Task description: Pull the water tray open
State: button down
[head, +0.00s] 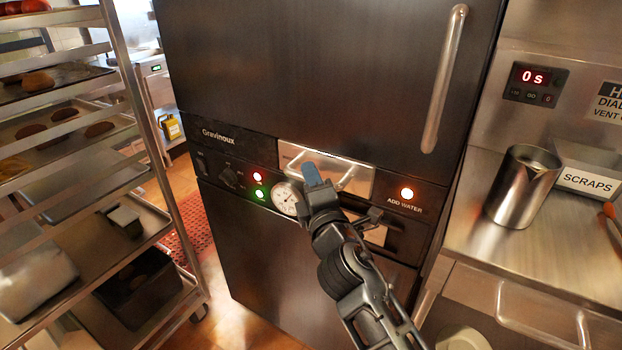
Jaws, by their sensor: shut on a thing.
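The water tray (362,187) shows as a bright steel front with a bar handle (345,178), set in the control band of the dark Gravinoux cabinet (320,85). My gripper (312,178) reaches up from the lower right and is at the left part of this handle, shut on it. A blue fingertip pad shows in front of the steel front. The gripper and wrist hide part of the handle and the panel below. I cannot tell whether the tray stands out from the cabinet face.
A lit ADD WATER lamp (406,193) is to the right, and a gauge (286,198) is to the left. A tray rack (130,90) stands at the left. A steel counter with a metal pitcher (520,188) is at the right.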

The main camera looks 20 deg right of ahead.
dwell(0.4)
jog(key=s+a+b, duration=0.5)
jog(key=s+a, duration=0.5)
jog(key=a, duration=0.4)
jog(key=shift+s+a+b, duration=0.25)
jog(key=shift+s+b, duration=0.05)
jog(key=c, duration=1.1)
grip_release()
jog(key=shift+o, duration=0.2)
jog(key=s+a+f+b, duration=0.1)
jog(key=s, duration=0.6)
jog(key=shift+s+b, duration=0.3)
jog(key=shift+f, duration=0.1)
